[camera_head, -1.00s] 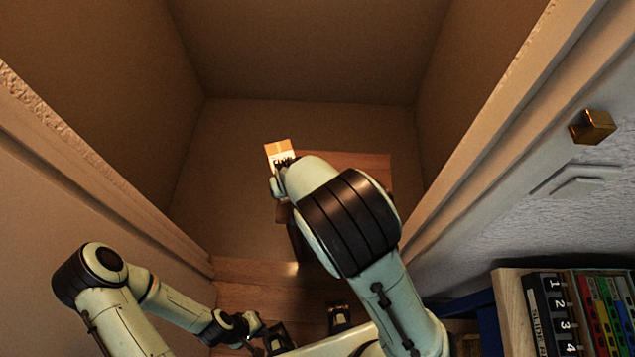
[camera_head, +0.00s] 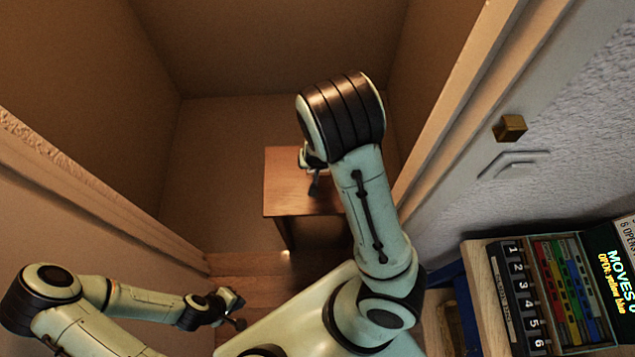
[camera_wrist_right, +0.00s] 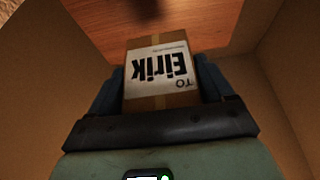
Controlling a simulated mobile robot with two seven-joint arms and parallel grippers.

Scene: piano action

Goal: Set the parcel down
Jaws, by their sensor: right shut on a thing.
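The parcel (camera_wrist_right: 160,92) is a small brown cardboard box with a white label reading "TO Eirik", upside down in the right wrist view. My right gripper (camera_wrist_right: 160,85) is shut on it, with a dark finger on each side. In the head view my right gripper (camera_head: 312,184) is over the small wooden table (camera_head: 285,190); the parcel is hidden there behind my arm. Wood shows beyond the parcel in the wrist view; I cannot tell if they touch. My left gripper (camera_head: 238,312) is low at the left, away from the table; its jaws are too small to read.
The table stands in a narrow alcove with plain brown walls (camera_head: 220,130) close on both sides. The table's left part is bare. At the right are a door with a brass knob (camera_head: 509,128) and a rack of numbered, coloured items (camera_head: 540,290).

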